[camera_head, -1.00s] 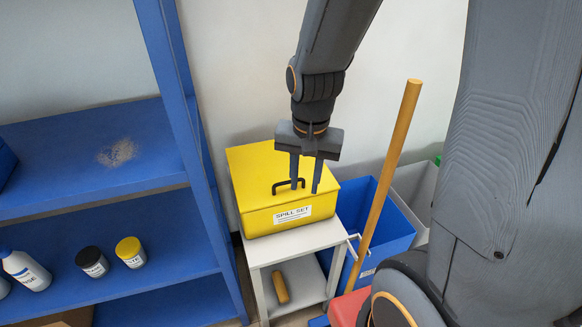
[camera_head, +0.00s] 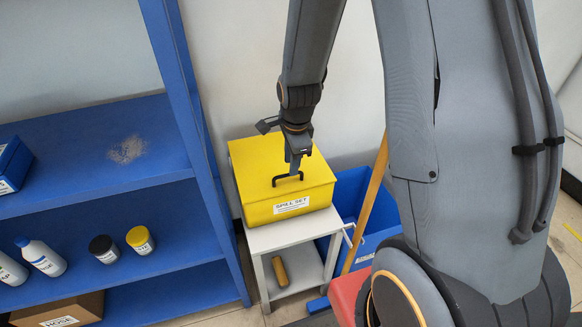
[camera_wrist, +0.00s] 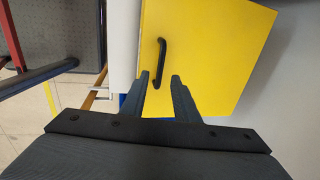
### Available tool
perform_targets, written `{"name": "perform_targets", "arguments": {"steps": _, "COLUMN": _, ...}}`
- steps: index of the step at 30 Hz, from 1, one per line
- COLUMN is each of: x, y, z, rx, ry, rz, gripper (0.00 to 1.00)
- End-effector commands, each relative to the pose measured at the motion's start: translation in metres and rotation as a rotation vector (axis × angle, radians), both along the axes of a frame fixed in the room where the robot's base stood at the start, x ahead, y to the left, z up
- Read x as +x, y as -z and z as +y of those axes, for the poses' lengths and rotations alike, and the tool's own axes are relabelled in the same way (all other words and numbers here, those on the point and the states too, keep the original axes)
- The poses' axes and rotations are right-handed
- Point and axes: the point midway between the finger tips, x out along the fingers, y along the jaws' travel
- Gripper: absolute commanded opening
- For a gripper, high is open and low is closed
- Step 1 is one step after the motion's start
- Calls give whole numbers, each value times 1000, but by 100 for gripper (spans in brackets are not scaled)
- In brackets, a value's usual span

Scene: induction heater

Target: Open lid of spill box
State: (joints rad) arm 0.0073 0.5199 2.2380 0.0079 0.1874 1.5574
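The yellow spill box (camera_head: 262,206) sits with its lid (camera_head: 250,160) shut on a small white stand. A black handle (camera_head: 287,178) stands on the lid near the front edge, and a "SPILL SET" label is on the front. My gripper (camera_head: 293,168) is over the lid, close to the handle in the head view. In the wrist view my gripper (camera_wrist: 160,80) has its two fingers apart with nothing between them. The handle (camera_wrist: 161,52) lies just beyond the fingertips, in line with the gap. I cannot tell whether a finger touches it.
A blue shelf unit (camera_head: 160,75) with bottles and jars stands on the left. The white stand (camera_head: 290,237) holds a brown roll on its lower shelf. A blue bin (camera_head: 352,190) and a broom handle (camera_head: 368,205) are close on the right.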

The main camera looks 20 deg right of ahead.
Motion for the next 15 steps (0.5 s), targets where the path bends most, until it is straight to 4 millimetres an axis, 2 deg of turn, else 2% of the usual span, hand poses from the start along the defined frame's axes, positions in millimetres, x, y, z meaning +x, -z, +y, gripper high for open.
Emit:
{"name": "perform_targets", "arguments": {"steps": 6, "x": 4, "y": 24, "z": 0, "rx": 0, "ry": 0, "rz": 2, "gripper": 28}}
{"name": "perform_targets", "arguments": {"steps": 15, "x": 7, "y": 34, "z": 0, "rx": 0, "ry": -1, "rz": 0, "gripper": 28}}
